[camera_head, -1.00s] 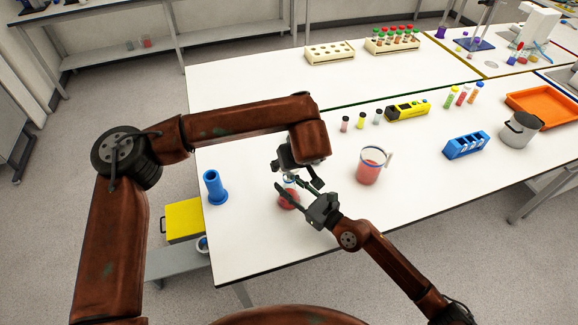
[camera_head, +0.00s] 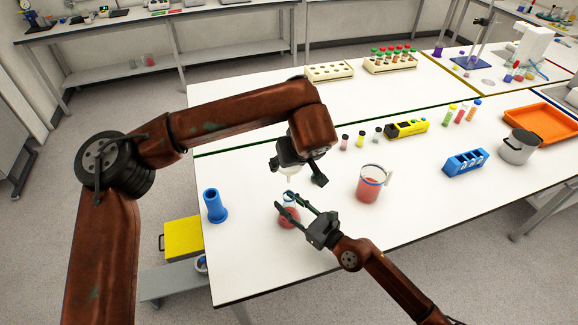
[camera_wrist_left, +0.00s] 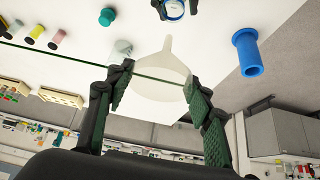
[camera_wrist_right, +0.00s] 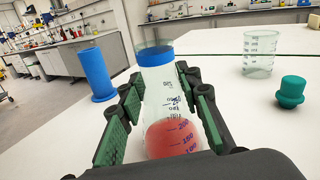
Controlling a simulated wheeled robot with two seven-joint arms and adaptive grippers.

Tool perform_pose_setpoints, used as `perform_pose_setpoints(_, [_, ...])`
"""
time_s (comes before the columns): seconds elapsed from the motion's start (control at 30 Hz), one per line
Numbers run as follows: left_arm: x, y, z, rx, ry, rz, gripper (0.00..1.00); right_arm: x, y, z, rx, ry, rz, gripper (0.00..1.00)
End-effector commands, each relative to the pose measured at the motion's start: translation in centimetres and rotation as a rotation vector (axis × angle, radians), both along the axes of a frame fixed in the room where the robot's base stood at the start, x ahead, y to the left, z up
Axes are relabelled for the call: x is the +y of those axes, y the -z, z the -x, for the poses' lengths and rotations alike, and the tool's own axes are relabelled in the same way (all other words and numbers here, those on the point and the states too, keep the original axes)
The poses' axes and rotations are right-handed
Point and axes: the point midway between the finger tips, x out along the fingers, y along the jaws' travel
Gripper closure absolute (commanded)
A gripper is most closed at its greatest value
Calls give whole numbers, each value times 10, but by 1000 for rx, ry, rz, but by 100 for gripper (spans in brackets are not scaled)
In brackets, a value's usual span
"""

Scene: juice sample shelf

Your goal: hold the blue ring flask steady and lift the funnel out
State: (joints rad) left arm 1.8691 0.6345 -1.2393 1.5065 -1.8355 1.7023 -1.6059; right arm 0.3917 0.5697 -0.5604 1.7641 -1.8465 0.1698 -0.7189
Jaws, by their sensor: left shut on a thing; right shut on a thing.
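The blue ring flask (camera_head: 288,216) stands on the white table with red liquid in its lower part. In the right wrist view the flask (camera_wrist_right: 165,100) is upright between the fingers of my right gripper (camera_wrist_right: 158,105), with its blue ring at the top. My right gripper (camera_head: 290,204) is shut on it in the head view. My left gripper (camera_wrist_left: 160,95) is shut on the pale translucent funnel (camera_wrist_left: 162,72) by its wide part. In the head view the funnel (camera_head: 289,174) hangs above the flask, apart from its mouth, partly hidden by my left gripper (camera_head: 300,176).
A blue cylinder (camera_head: 215,206) stands left of the flask, and a jug of red liquid (camera_head: 370,184) stands to its right. The right wrist view shows a clear beaker (camera_wrist_right: 259,54) and a green stopper (camera_wrist_right: 291,91) nearby. The table's front edge is close.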

Motion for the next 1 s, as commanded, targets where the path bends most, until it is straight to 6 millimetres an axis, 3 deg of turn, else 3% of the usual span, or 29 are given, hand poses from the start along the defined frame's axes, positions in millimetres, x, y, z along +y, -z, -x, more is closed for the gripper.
perform_pose_setpoints(0.43, [0, -3, 0, 0, -1, 1, 70, 0, 3, 0, 4, 0, 5, 99])
perform_pose_setpoints(0.47, [0, -3, 0, 0, -1, 1, 70, 0, 3, 0, 4, 0, 5, 66])
perform_pose_setpoints(0.73, [0, -3, 0, 0, -1, 1, 70, 0, 1, 0, 1, -1, 1, 48])
perform_pose_setpoints(1.0, [0, -3, 0, 0, -1, 1, 70, 0, 1, 1, 1, 0, 1, 48])
